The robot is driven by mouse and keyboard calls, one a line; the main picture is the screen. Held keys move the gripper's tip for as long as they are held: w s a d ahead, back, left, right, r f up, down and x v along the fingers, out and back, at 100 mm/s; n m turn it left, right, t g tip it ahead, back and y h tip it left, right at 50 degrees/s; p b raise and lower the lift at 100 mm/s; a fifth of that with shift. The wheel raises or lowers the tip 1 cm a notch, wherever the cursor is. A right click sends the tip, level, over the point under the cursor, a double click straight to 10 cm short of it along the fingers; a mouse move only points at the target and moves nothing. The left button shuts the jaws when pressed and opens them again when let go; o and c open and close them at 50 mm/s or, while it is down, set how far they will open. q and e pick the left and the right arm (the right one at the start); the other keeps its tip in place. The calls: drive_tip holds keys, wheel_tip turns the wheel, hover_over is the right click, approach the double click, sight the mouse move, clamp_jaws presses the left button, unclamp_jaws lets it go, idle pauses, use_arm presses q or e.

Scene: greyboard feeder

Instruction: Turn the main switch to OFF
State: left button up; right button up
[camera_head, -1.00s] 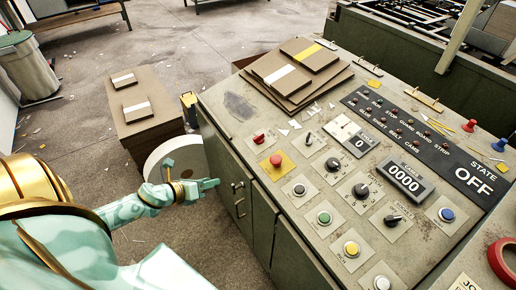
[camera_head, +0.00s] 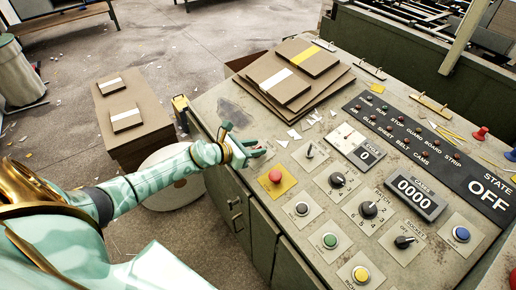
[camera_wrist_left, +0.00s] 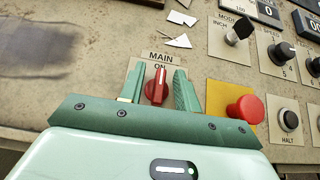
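The main switch is a red knob (camera_wrist_left: 157,84) with a white line, on a beige plate marked MAIN and ON, in the left wrist view. Its pointer stands roughly upright, toward ON. My left gripper (camera_wrist_left: 158,90) is open, with one finger on each side of the knob and a small gap at both sides. In the head view my left gripper (camera_head: 254,150) is at the near left edge of the panel and hides the switch. The state display (camera_head: 488,192) reads OFF. My right gripper is not in view.
A red push button (camera_head: 275,176) on a yellow plate sits close to the right of the gripper. The black mode switch (camera_head: 310,151) is just beyond. Cardboard sheets (camera_head: 290,80) lie at the panel's back. Paper scraps (camera_wrist_left: 178,40) lie near the switch.

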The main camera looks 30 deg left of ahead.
use_arm(q)
drive_tip(key=shift+w+d+f, duration=0.3)
drive_tip(key=shift+w, duration=0.2)
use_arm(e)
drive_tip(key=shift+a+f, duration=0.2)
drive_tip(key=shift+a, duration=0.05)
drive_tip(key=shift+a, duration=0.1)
use_arm(q)
clamp_jaws()
drive_tip(key=shift+r, duration=0.1)
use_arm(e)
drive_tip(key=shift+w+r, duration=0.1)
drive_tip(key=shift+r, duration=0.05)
